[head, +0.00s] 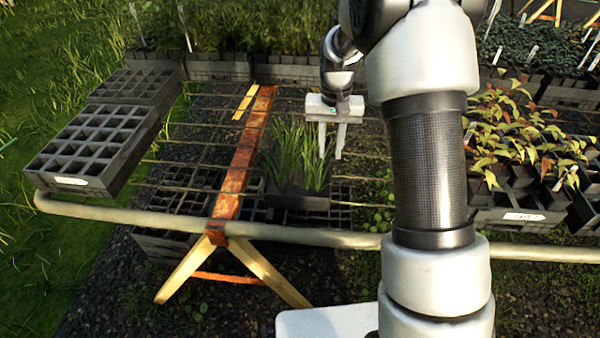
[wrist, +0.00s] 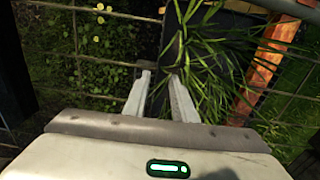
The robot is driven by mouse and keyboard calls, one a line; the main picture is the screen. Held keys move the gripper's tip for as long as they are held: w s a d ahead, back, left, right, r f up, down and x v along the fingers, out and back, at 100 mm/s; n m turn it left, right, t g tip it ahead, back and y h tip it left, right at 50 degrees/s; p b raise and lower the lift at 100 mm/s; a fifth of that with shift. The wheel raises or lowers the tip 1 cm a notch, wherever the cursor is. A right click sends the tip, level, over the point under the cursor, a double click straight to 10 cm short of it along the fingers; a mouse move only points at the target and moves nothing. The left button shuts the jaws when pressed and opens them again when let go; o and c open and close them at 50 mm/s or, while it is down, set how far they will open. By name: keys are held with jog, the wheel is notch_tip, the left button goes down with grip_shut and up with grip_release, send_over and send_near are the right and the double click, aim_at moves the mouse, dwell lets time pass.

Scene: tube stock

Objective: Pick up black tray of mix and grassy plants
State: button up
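A small black tray (head: 300,201) of tall grassy plants (head: 297,155) sits on the wire bench, right of the rusty orange beam. Leaves hide any mix inside. My gripper (head: 331,155) points down at the tray's right side, its fingers apart. In the wrist view, my gripper (wrist: 160,78) has a gap between its fingertips. The tray's dark wall (wrist: 171,45) lies just beyond that gap, and grass leaves (wrist: 215,70) hang by the right finger. I cannot tell whether the wall is between the fingers or whether they touch it.
Empty black cell trays (head: 88,150) stand at the left bench end. Reddish-leaved plants in black pots (head: 525,140) stand at the right. Trays of dense green plants (head: 250,35) line the back. A pale rail (head: 300,238) edges the front. Bare wires lie left of the tray.

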jog(key=f, duration=0.2)
jog(key=f+b, duration=0.1)
jog(key=f, duration=0.1)
jog(key=shift+d+f, duration=0.1)
jog(key=shift+d, duration=0.15)
jog(key=shift+c, duration=0.2)
grip_shut()
